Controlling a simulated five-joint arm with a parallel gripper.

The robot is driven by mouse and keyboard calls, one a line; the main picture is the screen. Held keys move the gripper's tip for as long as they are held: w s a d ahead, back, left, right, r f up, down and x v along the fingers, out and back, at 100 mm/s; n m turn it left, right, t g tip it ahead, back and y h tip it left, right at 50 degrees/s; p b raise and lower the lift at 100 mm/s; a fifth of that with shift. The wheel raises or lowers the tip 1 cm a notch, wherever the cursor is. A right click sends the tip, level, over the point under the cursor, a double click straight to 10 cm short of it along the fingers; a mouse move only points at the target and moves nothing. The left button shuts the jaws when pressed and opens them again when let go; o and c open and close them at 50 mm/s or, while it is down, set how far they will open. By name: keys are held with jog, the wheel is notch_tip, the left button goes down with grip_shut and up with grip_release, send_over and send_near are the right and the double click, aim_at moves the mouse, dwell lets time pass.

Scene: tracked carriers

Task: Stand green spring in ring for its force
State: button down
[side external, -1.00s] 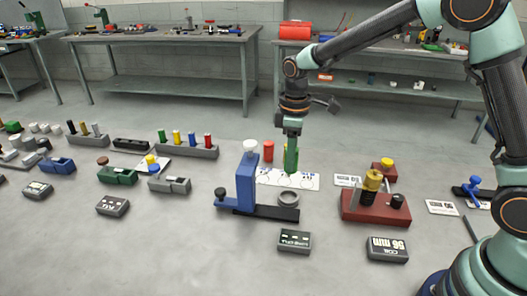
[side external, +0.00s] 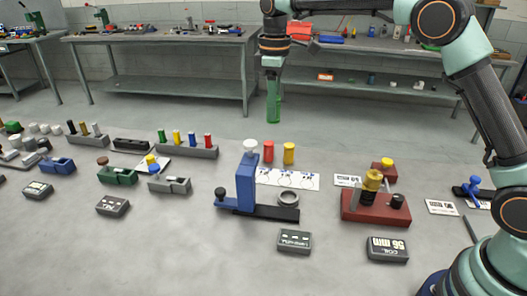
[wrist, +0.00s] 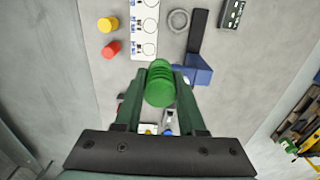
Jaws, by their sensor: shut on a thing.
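My gripper (side external: 273,66) is shut on the green spring (side external: 273,105), which hangs upright below it, high above the floor. In the wrist view the green spring (wrist: 160,86) sits between the two fingers (wrist: 160,98). The ring also shows in the wrist view (wrist: 171,22). A red spring (side external: 269,152) and a yellow spring (side external: 289,153) stand behind the white marked card (side external: 302,182).
A small grey display box (side external: 295,241) lies in front of the stand. A dark red fixture (side external: 376,207) stands to the right, with another display box (side external: 387,249) before it. A grey rack of coloured pegs (side external: 187,150) is to the left. Workbenches stand behind.

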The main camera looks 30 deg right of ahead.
jog(key=w+f, duration=0.1)
jog(key=w, duration=0.3)
jog(key=f, duration=2)
jog(key=shift+w, duration=0.2)
jog(key=shift+f, duration=0.1)
jog(key=c, duration=0.5)
grip_release()
